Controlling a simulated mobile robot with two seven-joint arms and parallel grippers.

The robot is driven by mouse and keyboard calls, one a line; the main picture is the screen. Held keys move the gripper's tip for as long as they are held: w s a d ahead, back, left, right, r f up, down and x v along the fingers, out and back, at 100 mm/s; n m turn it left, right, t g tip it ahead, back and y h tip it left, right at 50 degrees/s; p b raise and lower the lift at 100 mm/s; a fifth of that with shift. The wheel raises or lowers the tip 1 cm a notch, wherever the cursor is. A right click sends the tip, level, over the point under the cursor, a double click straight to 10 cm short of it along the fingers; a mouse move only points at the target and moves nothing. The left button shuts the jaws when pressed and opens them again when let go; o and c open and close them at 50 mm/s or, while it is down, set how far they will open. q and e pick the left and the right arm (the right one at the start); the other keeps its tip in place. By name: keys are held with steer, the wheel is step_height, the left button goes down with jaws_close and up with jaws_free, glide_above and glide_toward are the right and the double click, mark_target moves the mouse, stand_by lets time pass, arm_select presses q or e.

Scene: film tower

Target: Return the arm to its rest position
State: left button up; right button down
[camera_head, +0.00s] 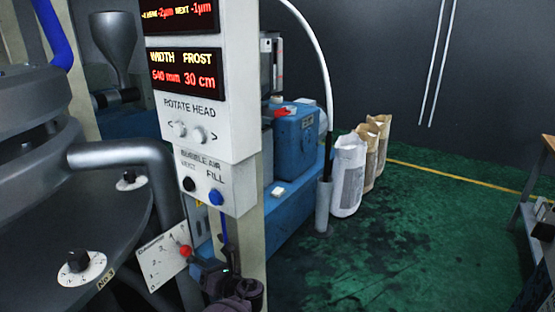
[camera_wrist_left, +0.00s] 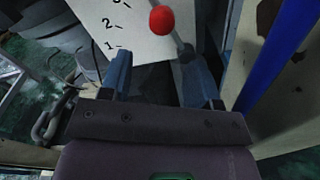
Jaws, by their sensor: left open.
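My left gripper (camera_head: 196,262) is at the bottom of the head view, just in front of a white numbered plate (camera_head: 156,266). A red ball knob (camera_head: 185,251) on a lever stands at the plate, close to the fingertips. In the left wrist view my left gripper (camera_wrist_left: 158,68) is open, its two fingers apart with nothing held between them. The red knob (camera_wrist_left: 161,20) shows beyond the fingertips, and its grey rod runs down toward the right finger. I cannot tell whether they touch. My right gripper is not in view.
A control panel (camera_head: 203,130) with displays and buttons rises above my left gripper. A round metal machine (camera_head: 50,200) with dials stands left. A blue machine (camera_head: 297,140), white sacks (camera_head: 348,176) and open green floor (camera_head: 420,240) lie to the right. A bench (camera_head: 540,215) is far right.

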arm_select(q)
steer(key=s+a+f+n+g+h+p, duration=0.1)
steer(key=s+a+f+n+h, duration=0.1)
steer(key=s+f+n+h, duration=0.6)
steer(key=s+a+f+n+h, duration=0.15)
steer(key=s+f+n, duration=0.35)
steer(key=s, duration=0.7)
steer(key=s+r+n+t+h+p, duration=0.1)
steer(key=s+r+n+h, duration=0.1)
steer(key=s+r+n, duration=0.2)
steer(key=s+d+r+n+t+h, duration=0.1)
steer(key=s+r+n+t+h, duration=0.1)
steer(key=s+n, duration=0.8)
steer(key=shift+s+d+r+n+h+p, duration=0.35)
steer(key=shift+s+r+h, duration=0.7)
steer(key=shift+s, duration=0.95)
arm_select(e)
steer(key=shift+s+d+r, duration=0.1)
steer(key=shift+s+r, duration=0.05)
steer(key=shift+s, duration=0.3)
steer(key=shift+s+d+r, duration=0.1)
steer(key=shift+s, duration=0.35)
arm_select(q)
steer(key=shift+r, duration=0.2)
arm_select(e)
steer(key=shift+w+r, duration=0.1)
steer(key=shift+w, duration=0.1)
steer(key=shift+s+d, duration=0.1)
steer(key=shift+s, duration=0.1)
